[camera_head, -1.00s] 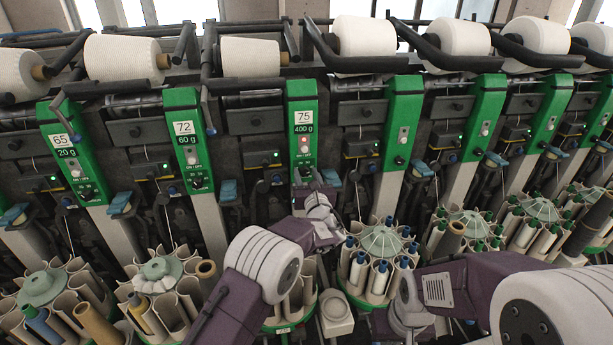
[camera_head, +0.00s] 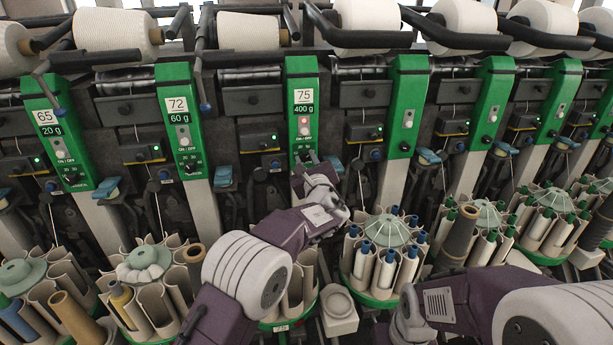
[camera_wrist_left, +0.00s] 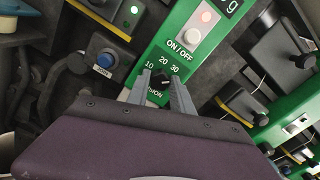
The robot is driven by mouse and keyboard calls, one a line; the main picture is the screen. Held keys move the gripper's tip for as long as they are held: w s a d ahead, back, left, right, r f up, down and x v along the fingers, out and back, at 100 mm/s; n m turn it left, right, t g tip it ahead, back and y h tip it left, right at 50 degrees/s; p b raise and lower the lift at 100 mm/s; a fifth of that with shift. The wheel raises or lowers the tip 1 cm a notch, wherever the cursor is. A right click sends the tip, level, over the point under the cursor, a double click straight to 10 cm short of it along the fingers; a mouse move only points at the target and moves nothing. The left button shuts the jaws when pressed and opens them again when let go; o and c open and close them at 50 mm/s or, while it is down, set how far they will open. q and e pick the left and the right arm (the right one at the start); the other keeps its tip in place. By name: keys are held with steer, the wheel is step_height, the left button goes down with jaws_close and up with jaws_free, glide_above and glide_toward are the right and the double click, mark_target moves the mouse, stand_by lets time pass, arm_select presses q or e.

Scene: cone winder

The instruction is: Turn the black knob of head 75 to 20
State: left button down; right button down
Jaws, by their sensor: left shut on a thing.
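Head 75's green panel (camera_head: 302,82) stands near the middle of the head view, with "75" and "400 g" on its labels. The marks 10, 20 and 30 show around the knob. Its exact pointer setting is too small to tell. My right arm is at the lower right; its fingers are not visible.
Head 72's panel (camera_head: 180,105) is to the left. A blue button (camera_wrist_left: 106,59) is beside the panel in the wrist view. Below stand round bobbin magazines, one (camera_head: 387,232) just right of my left arm. Yarn cones (camera_head: 247,32) line the top.

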arm_select(q)
steer(key=n+b, duration=0.2)
steer(key=b, duration=0.1)
steer(key=n+b, duration=0.6)
steer(key=b, duration=0.1)
steer(key=shift+f, duration=0.35)
steer(key=n+b, duration=0.2)
steer(key=n, duration=0.1)
steer(key=shift+r+n, duration=0.1)
steer(key=shift+n, duration=0.3)
steer(key=shift+r+n+b, duration=0.1)
steer(key=shift+n+b, duration=0.9)
steer(key=shift+n, duration=0.4)
steer(key=c, duration=1.1)
jaws_free()
